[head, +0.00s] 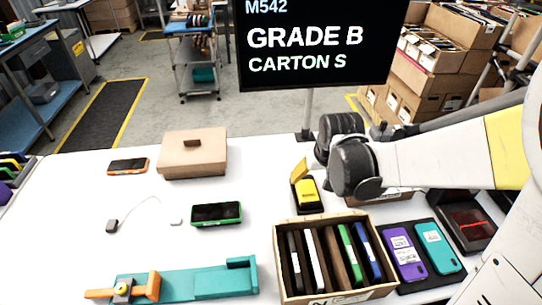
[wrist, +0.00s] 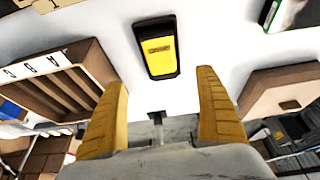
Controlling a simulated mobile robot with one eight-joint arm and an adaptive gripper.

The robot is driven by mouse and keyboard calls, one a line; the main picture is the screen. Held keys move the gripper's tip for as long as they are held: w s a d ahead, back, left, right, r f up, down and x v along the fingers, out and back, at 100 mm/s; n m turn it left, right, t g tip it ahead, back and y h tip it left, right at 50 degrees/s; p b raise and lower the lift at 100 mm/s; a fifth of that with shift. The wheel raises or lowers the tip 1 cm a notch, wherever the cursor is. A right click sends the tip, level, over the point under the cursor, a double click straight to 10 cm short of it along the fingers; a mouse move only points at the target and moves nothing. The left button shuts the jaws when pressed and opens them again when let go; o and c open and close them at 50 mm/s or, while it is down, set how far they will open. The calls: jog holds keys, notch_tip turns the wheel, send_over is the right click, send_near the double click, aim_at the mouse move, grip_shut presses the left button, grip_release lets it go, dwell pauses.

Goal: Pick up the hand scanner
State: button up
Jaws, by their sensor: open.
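The hand scanner, a yellow and black device (head: 307,192), lies on the white table behind the open carton in the head view. In the wrist view the scanner (wrist: 158,48) is at upper middle, in line with the gap between my fingers and beyond their tips. My gripper (wrist: 162,78) is open and empty, with its yellow fingers apart on either side. In the head view one yellow fingertip shows just behind the scanner; my dark wrist joint hides most of the gripper.
An open carton (head: 278,262) with several upright devices stands in front of the scanner. A green-edged phone (head: 216,214) lies to the left, with a lidded tan box (head: 193,158) behind it. Another carton (wrist: 84,50) stands left in the wrist view. A teal fixture (head: 195,283) is at front left.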

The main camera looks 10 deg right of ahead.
jog(key=b, duration=0.2)
send_over(307, 188)
jog(key=s, duration=0.2)
notch_tip(307, 188, down, 5)
jog(key=b+x, duration=0.3)
jog(key=x, duration=0.2)
jog(key=shift+w+f, duration=0.1)
jog(key=shift+f, duration=0.3)
jog(key=shift+r, duration=0.1)
jog(key=shift+c, duration=0.2)
jog(key=c, duration=1.1)
